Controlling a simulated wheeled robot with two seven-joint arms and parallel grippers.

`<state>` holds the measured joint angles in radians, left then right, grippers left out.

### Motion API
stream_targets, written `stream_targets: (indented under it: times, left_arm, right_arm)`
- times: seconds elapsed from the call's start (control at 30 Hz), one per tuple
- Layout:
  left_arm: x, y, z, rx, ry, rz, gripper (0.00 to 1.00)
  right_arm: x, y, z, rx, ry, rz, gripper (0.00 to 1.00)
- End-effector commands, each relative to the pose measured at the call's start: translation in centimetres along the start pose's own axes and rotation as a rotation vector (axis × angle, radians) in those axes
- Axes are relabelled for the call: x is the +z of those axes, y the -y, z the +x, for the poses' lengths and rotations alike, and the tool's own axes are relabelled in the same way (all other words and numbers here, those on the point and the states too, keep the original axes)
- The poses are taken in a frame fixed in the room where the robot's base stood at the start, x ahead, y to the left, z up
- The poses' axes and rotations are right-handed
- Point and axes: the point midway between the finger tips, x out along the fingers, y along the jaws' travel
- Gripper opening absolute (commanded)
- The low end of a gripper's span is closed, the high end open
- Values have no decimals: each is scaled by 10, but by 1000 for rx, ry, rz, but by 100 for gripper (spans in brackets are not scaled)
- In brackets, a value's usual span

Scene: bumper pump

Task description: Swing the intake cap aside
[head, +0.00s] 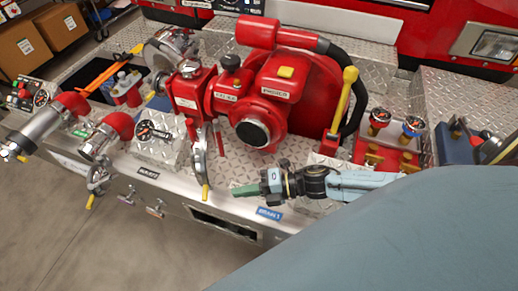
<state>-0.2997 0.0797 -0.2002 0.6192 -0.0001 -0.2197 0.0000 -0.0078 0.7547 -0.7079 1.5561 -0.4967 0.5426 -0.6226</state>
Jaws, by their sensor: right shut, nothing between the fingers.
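The red pump (285,90) stands on the diamond-plate deck, with a round dark opening ringed in silver (253,132) facing front. Left of it, a silver cap-like disc (198,163) with a yellow-tipped handle (206,191) shows nearly edge-on below a red valve body (190,90). Another silver disc (99,180) hangs at the front left under a red elbow; I cannot tell which disc is the intake cap. My right gripper (240,190) is shut and empty, pointing left above the front edge, right of the nearer disc and apart from it. My left gripper is not in view.
A yellow lever (345,97) and a black hose (358,85) stand right of the pump. A red block with knobs (388,145) lies behind my right arm. A gauge (150,132) and silver pipe (38,125) are at left. Open floor lies front left.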

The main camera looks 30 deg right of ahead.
Motion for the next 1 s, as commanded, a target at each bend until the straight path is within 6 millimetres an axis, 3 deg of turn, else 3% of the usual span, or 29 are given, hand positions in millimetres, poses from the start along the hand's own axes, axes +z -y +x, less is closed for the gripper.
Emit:
stream_targets:
  times: [0.2,0.4,1.0]
  left_arm:
    - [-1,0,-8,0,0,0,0]
    - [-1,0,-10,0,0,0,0]
    - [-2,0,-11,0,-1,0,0]
  right_arm:
    - [0,-2,43,2,0,1,0]
    - [0,0,62,0,1,1,0]
    - [-1,0,67,1,29,8,0]
